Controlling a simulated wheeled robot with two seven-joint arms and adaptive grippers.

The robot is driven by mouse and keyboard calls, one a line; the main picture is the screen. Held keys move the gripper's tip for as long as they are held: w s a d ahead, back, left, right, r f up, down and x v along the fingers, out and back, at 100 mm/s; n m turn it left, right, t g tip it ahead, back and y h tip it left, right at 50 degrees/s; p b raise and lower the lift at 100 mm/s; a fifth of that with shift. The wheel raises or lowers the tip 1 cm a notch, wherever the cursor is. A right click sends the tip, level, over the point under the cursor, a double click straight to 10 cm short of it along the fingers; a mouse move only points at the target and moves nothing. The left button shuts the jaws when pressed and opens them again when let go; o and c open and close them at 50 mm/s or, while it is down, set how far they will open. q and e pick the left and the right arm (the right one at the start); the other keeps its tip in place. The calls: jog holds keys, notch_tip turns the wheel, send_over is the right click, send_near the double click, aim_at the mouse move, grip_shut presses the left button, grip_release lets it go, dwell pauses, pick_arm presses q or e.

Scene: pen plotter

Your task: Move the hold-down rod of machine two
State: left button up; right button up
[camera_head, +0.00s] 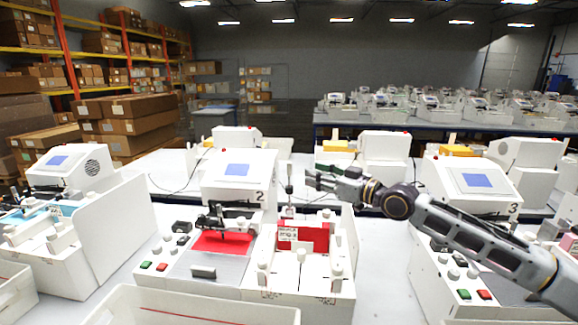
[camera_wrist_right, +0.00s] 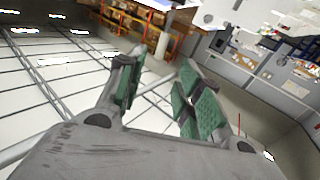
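Machine two (camera_head: 238,178) is a white machine with a blue screen and the number 2, in the middle of the head view. A dark bar-like part (camera_head: 226,216) lies across the red plate (camera_head: 222,243) on its bed; I cannot tell for sure that this is the hold-down rod. A thin upright piece with a dark handle (camera_head: 289,187) stands right of the screen. My right gripper (camera_head: 314,181) is above the machine's right side, apart from it. In the wrist view its green-padded fingers (camera_wrist_right: 163,65) are spread with nothing between them. My left gripper is out of view.
Machine three (camera_head: 472,183) stands at the right, partly behind my right arm. Another white machine (camera_head: 68,170) with a tall side panel stands at the left. A white bin (camera_head: 190,306) is at the front edge. A white block with a red panel (camera_head: 303,238) fills machine two's right half.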

aim_at(289, 175)
jog(key=shift+p+x, duration=1)
jog(key=shift+x, duration=4.35)
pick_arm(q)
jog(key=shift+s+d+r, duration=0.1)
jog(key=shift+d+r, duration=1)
pick_arm(e)
jog(key=shift+w, duration=0.1)
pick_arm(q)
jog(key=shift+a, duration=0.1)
pick_arm(e)
jog(key=shift+c, duration=0.5)
grip_shut()
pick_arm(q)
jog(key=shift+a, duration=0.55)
